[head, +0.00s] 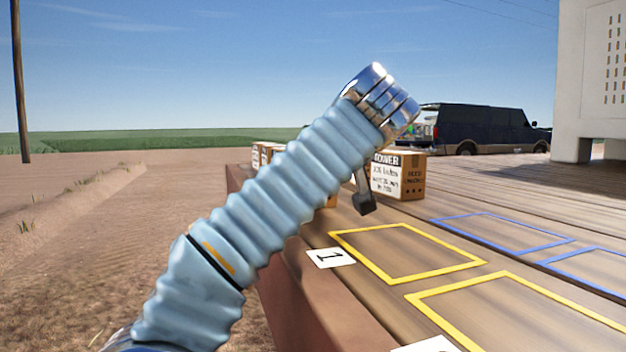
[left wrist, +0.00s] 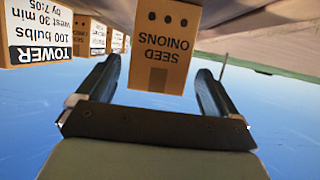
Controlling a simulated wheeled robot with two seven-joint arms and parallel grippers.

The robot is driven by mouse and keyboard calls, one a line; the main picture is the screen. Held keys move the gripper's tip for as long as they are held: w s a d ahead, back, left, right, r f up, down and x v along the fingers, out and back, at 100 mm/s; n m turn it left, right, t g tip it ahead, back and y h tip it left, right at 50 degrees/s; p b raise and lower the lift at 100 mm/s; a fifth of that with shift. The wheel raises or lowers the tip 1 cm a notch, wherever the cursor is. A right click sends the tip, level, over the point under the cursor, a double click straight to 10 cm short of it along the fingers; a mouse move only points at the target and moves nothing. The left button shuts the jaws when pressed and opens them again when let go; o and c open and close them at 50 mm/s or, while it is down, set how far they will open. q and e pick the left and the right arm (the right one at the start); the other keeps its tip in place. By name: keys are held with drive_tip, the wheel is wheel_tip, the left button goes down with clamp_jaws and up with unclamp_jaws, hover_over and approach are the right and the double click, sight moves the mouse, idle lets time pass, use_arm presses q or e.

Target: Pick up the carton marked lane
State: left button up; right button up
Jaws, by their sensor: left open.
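My left gripper (left wrist: 158,68) is open, its two fingers on either side of a brown carton (left wrist: 163,48) reading "SEED ONIONS", upside down in the left wrist view. I cannot tell how far the fingers reach along it, and no lane label shows on this face. In the head view my left arm covers most of the gripper; one dark finger (head: 363,197) shows. A carton (head: 398,176) with a white label stands right behind it. In the wrist view a carton (left wrist: 38,35) labelled "TOWER" stands at left. My right gripper is not in view.
More cartons (head: 262,155) stand farther back on the wooden deck (head: 480,192), partly behind my arm. Yellow frames (head: 398,226) and blue frames (head: 500,218) mark bare deck at front right. A card marked 1 (head: 331,258) lies near the edge. A dark van (head: 480,128) is beyond.

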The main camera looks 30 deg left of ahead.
use_arm(q)
drive_tip(key=x, duration=0.4)
drive_tip(key=shift+w+d, duration=0.1)
drive_tip(key=shift+c, duration=0.2)
drive_tip(key=c, duration=1.2)
drive_tip(key=shift+c, duration=0.9)
drive_tip(key=shift+r, duration=0.15)
